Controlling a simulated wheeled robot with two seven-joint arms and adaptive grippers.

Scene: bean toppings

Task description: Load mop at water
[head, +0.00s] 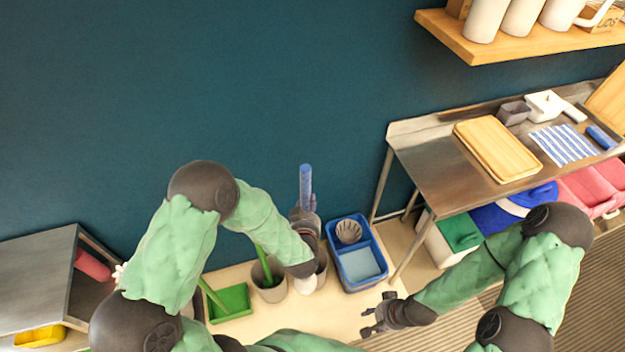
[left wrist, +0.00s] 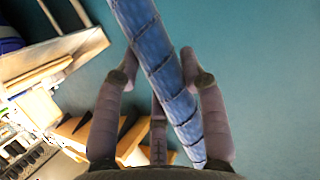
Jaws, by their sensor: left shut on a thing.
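The mop's blue handle (head: 305,184) stands upright in the head view, and my left gripper (head: 305,212) is shut around it. In the left wrist view the blue handle (left wrist: 160,70) runs diagonally between the fingers of my left gripper (left wrist: 158,82). The mop's lower part is mostly hidden behind my left arm; a small white patch (head: 305,285) shows below it, and I cannot tell for certain that it is the mop head. The blue bucket (head: 335,226) stands right of my left gripper, with light-blue water (head: 360,264) and a grey wringer (head: 348,231). My right gripper (head: 375,318) is open and empty, below the bucket.
A grey pot (head: 269,291) holds a green handle (head: 263,263) beside a green dustpan (head: 232,302). A metal table (head: 430,160) with cutting boards stands to the right, bins beneath it. A metal cabinet (head: 40,265) is at left. A wooden shelf (head: 480,45) is above right.

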